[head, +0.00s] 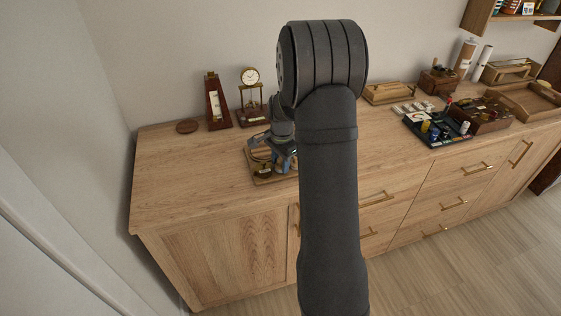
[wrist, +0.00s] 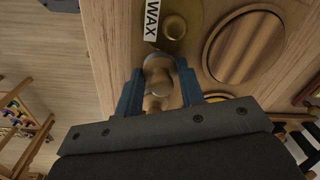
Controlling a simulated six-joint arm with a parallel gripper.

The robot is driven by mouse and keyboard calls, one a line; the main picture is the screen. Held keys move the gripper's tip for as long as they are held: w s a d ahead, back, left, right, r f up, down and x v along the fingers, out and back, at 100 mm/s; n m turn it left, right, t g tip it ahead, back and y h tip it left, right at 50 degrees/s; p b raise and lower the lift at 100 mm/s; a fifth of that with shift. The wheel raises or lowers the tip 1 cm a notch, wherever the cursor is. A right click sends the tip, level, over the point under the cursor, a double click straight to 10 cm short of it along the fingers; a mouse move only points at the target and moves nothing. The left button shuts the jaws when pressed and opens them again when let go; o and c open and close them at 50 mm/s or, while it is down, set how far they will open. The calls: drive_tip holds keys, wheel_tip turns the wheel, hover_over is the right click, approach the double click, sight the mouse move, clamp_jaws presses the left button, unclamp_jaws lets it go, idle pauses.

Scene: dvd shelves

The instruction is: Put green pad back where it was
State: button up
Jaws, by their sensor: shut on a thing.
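My gripper (wrist: 160,88) is shut on a turned, knob-shaped handle (wrist: 157,76), pale brown with a greyish rounded end, between its two blue fingers. In the head view my gripper (head: 284,160) is low over a small wooden board (head: 268,180) on the cabinet top, partly behind my arm. In the wrist view the board has a large round ring or recess (wrist: 246,46) and a brass round piece (wrist: 181,22) beside a white label reading "WAX" (wrist: 152,20). I cannot make out a green pad in either view; whatever is under the held handle is hidden.
The wooden cabinet top (head: 170,165) is clear at the left. A dark tray of small items (head: 437,130) and wooden boxes lie at right.

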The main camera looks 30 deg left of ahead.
drive_tip(key=o, duration=1)
drive_tip(key=shift+f, duration=0.15)
drive_tip(key=shift+c, duration=0.2)
wheel_tip(320, 180, up, 12)
drive_tip(key=shift+s+d+r, duration=0.15)
drive_tip(key=shift+d+r, duration=0.05)
drive_tip(key=shift+d, duration=0.1)
drive_tip(key=shift+f, duration=0.1)
